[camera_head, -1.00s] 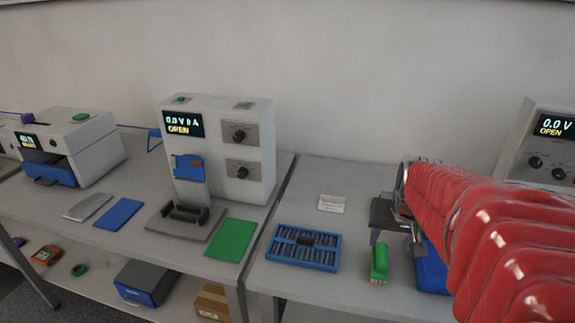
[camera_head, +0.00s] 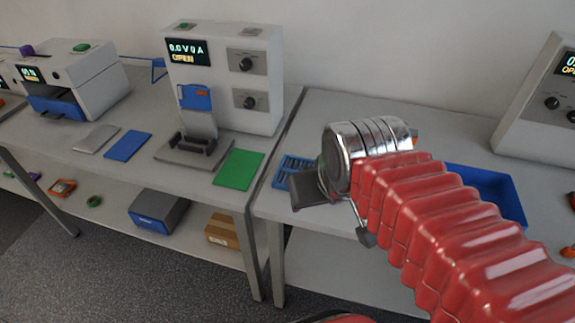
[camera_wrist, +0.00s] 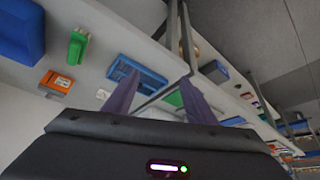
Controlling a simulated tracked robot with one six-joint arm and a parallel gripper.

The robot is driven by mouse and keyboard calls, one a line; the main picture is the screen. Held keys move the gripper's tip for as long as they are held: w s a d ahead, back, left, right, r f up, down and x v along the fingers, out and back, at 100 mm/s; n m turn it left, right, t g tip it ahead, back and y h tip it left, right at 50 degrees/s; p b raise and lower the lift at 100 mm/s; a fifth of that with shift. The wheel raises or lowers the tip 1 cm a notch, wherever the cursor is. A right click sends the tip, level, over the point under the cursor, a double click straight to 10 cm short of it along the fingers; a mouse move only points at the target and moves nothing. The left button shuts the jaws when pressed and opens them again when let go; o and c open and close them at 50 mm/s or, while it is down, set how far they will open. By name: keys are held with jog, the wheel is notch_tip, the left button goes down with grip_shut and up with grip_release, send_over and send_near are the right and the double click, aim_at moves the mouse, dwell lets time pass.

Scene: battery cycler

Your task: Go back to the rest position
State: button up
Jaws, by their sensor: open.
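The blue battery tray (camera_head: 285,170) lies on the right bench, partly hidden behind my gripper. It also shows in the wrist view (camera_wrist: 135,70), beyond the fingers.
A white cycler with a display reading OPEN (camera_head: 225,75) stands on the left bench (camera_head: 150,170), beside a green mat (camera_head: 239,169). A blue bin (camera_head: 485,190) is on the right bench. A cardboard box (camera_head: 222,230) sits on the lower shelf. The floor in front (camera_head: 120,280) is clear.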

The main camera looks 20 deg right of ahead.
jog(key=shift+s+a+n, duration=0.4)
jog(key=shift+s+a, duration=0.45)
jog(key=shift+a, duration=0.3)
jog(key=shift+c, duration=0.4)
